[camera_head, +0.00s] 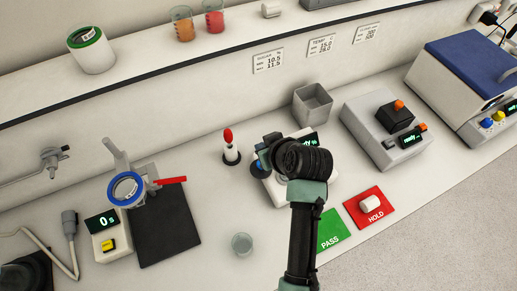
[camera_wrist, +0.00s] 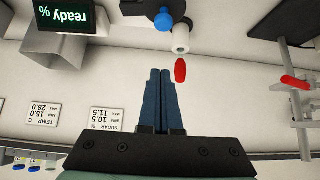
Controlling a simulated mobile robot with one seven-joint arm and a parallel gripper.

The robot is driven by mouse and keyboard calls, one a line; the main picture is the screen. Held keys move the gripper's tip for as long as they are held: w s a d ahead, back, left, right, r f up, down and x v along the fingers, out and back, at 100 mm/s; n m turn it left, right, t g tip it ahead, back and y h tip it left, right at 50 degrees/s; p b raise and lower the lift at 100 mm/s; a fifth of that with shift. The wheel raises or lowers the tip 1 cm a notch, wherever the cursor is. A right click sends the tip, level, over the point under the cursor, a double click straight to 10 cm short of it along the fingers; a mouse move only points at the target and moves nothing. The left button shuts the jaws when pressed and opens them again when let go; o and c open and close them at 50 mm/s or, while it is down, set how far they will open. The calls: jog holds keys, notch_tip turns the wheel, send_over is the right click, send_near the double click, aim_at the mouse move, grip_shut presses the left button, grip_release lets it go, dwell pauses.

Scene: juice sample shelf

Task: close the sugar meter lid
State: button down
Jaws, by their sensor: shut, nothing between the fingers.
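The sugar meter (camera_head: 280,194) is a white box on the bench, largely covered by my arm in the head view. Its dark screen (camera_wrist: 65,17) reads "ready %" upside down at the top left of the wrist view. A dark part, possibly the lid, with a round blue knob (camera_wrist: 163,21) shows at the top edge of the wrist view. Whether the lid is up or down I cannot tell. My gripper (camera_wrist: 162,72) is shut and empty, its blue fingers together, their tips apart from the knob in the picture. In the head view the fingers are not clearly visible.
A red-topped dropper (camera_head: 228,137) in a white holder stands left of the meter; its red bulb (camera_wrist: 180,69) is close to my fingers in the wrist view. A grey open bin (camera_head: 313,117) stands behind. A clear cup (camera_head: 242,244), green PASS mat (camera_head: 331,230) and red HOLD mat (camera_head: 380,212) lie in front.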

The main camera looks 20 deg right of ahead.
jog(key=f+p, duration=0.1)
jog(key=f, duration=0.1)
jog(key=w+f+p, duration=0.1)
jog(key=f, duration=0.1)
jog(key=w+f+p, duration=0.1)
jog(key=f, duration=0.1)
jog(key=shift+w+a+f, duration=0.1)
jog(key=shift+w+f, duration=0.05)
jog(key=shift+w, duration=0.1)
jog(key=shift+s+f+p, duration=0.2)
jog(key=shift+s+p, duration=0.2)
jog(key=shift+s, duration=0.05)
